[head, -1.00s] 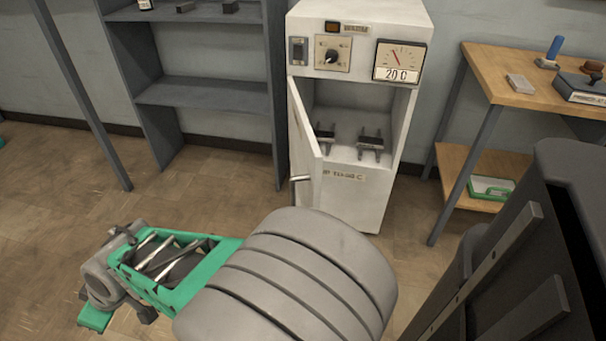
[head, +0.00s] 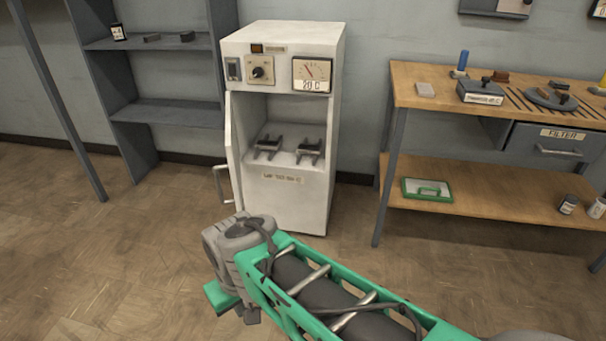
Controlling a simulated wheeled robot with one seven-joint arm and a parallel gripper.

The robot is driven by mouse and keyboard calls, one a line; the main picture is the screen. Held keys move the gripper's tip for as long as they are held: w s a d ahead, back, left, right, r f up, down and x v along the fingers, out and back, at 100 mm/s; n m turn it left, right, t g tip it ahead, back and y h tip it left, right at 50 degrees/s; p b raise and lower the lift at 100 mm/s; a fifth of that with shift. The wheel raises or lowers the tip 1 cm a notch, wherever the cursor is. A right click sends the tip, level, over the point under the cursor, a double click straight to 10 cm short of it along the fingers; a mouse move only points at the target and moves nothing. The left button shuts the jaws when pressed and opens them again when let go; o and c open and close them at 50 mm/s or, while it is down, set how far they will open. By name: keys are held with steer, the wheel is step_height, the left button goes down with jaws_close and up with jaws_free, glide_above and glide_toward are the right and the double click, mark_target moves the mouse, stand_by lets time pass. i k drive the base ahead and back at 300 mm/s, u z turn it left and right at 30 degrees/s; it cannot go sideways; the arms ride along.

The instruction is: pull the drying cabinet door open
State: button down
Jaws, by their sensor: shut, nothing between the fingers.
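The chamber is exposed. The metal door handle (head: 221,184) sticks out to the left from the door's outer face. My gripper (head: 230,301), at the end of my green and grey arm, is low in front of the cabinet, below the handle in the picture and apparently apart from it. Its fingers are largely hidden by the wrist; it is shut and empty.
Two dark clamp-like holders (head: 268,147) are inside the cabinet. A grey shelf unit (head: 165,112) stands left, and a wooden bench (head: 440,95) with tools and a lower shelf stands right. The floor (head: 110,250) at left is clear.

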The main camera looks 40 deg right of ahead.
mark_target(234, 165)
steer(key=u, duration=0.3)
steer(key=i, duration=0.85)
steer(key=z, duration=0.25)
